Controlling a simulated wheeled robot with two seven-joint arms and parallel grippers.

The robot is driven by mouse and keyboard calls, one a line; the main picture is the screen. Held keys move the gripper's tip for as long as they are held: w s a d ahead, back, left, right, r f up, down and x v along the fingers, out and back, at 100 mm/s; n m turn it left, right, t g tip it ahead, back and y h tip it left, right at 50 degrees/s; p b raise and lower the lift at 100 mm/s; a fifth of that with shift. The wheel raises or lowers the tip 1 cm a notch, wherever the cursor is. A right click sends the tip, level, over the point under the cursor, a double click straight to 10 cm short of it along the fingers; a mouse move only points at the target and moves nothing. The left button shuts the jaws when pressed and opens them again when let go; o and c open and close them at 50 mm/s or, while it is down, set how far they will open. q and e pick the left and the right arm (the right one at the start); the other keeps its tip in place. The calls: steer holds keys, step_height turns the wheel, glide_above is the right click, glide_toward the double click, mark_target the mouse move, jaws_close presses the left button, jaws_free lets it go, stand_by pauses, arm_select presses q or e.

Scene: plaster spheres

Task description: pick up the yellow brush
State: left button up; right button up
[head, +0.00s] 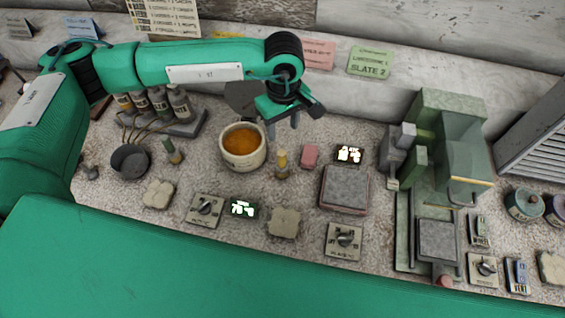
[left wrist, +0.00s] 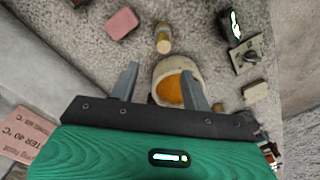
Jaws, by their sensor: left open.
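The yellow brush (head: 282,162) stands upright on the speckled worktop, just right of a cream pot, with its yellow part up and a brownish lower part. It also shows in the left wrist view (left wrist: 163,40), beyond the fingertips. My left gripper (head: 283,127) is open and empty above the worktop, behind the brush in the head view and apart from it. In the left wrist view its two fingers (left wrist: 160,74) are spread, with the pot between and below them. My right gripper is not in view.
The cream pot (head: 243,160) of orange liquid stands close beside the brush. A pink block (head: 309,155) lies to its right, with a square plate (head: 344,190) beyond. A green-topped brush (head: 172,152) stands left of the pot. A green machine (head: 449,140) stands at right.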

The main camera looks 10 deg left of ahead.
mark_target(282, 152)
arm_select(q)
step_height(282, 152, down, 7)
steer(key=shift+s+r+p, duration=0.1)
steer(key=shift+p, duration=0.95)
steer(key=f+p, duration=0.2)
steer(key=f, duration=0.1)
steer(key=f+p, duration=0.1)
steer(key=shift+s+a+f, duration=0.1)
steer(key=shift+s+f, duration=0.2)
steer(key=shift+f, duration=0.55)
jaws_close()
